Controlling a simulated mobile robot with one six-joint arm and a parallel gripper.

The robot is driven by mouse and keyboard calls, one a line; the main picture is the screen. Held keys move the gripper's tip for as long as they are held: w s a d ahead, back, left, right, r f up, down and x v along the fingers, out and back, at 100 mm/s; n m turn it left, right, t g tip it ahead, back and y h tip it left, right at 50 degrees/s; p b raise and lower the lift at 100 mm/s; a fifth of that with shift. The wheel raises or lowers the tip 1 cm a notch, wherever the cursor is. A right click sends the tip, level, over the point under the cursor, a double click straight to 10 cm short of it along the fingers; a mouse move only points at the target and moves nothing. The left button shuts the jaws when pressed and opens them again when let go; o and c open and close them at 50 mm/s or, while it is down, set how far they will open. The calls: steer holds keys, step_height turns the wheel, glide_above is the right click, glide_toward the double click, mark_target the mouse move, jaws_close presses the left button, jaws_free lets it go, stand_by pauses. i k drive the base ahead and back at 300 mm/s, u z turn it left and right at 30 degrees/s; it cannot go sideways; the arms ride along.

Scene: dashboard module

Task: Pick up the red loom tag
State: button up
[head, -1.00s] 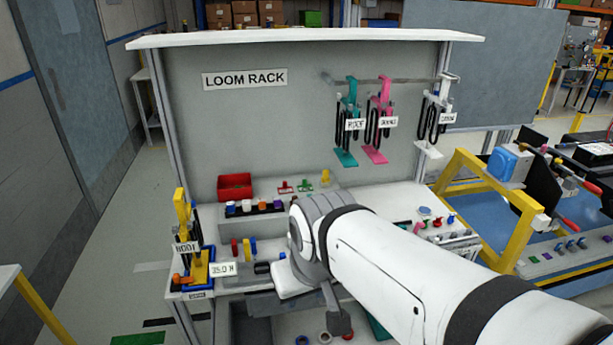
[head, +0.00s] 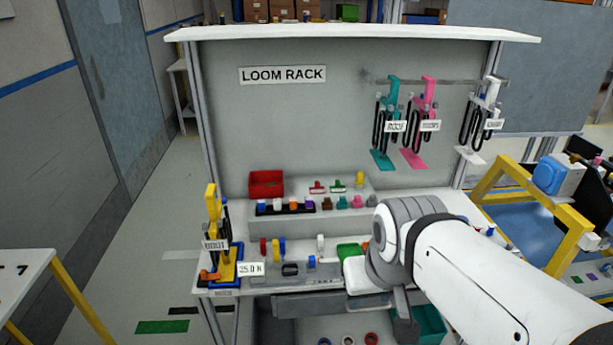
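A small red tag-shaped piece (head: 317,187) lies on the raised grey shelf at the back of the loom rack bench, just right of the red bin. I take it for the red loom tag; it is too small to read any marking. A similar green piece (head: 338,186) lies to its right. My arm reaches in from the lower right, and its bent end stands over the front right of the bench, apart from the red piece. My gripper's fingers do not show; the arm seems to hide them.
A red bin (head: 266,184) stands left of the tag. A yellow piece (head: 360,179) stands to the right. Small coloured parts line a black strip (head: 286,208) in front. Teal, pink and white hangers (head: 428,110) hang above right. A yellow stand (head: 213,225) occupies the left corner.

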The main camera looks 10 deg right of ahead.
mark_target(318, 189)
steer(key=i, duration=0.95)
